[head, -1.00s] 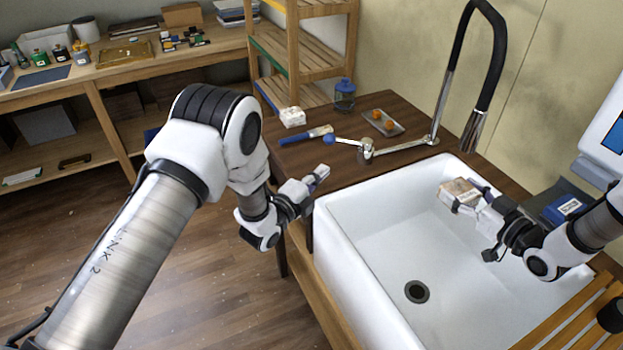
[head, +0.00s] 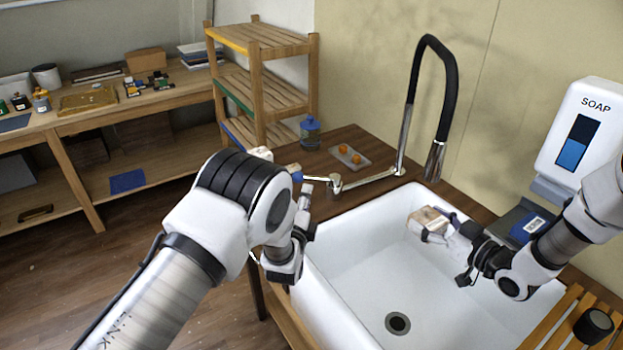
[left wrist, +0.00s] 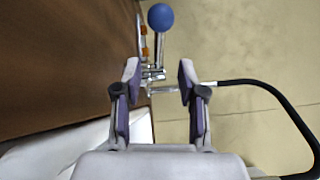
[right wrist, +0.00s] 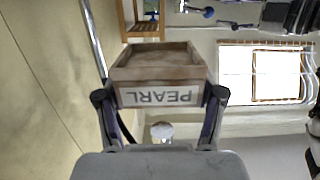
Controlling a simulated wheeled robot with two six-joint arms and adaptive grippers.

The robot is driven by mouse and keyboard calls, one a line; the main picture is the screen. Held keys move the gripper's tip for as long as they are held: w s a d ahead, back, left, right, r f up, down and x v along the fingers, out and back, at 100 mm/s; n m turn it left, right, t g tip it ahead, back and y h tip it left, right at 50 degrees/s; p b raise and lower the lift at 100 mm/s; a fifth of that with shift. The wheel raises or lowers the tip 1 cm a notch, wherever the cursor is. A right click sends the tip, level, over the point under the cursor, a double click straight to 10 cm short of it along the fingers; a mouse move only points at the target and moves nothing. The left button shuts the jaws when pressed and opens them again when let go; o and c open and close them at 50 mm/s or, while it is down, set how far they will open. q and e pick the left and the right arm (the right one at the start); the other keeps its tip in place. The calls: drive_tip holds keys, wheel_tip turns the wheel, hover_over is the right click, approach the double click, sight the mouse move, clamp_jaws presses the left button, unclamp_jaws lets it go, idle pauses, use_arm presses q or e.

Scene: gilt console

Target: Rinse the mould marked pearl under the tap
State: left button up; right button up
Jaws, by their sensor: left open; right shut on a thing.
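My right gripper (head: 441,227) is shut on the pearl mould (head: 427,220), a small pale-brown box held above the back of the white sink (head: 345,285), near the tap's hanging spout (head: 435,160). In the right wrist view the mould (right wrist: 160,72) shows a PEARL label, upside down, between the fingers. My left gripper (head: 306,188) is open and empty beside the tap's lever, near its blue ball end (head: 296,171). In the left wrist view the ball (left wrist: 160,17) lies beyond the open fingers (left wrist: 157,75). No water shows at the spout.
A blue-lidded jar (head: 310,133) and a tray (head: 350,157) with orange items stand behind the lever. A soap dispenser (head: 575,135), a blue box (head: 527,229) and a wooden rack (head: 540,325) are at the right. The sink around its drain (head: 397,323) is empty.

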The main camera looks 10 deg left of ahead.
sight(312, 180)
use_arm(q)
drive_tip(key=w, duration=0.5)
drive_tip(key=w+d, duration=0.1)
drive_tip(key=w, duration=0.2)
drive_tip(key=shift+w, duration=0.5)
clamp_jaws()
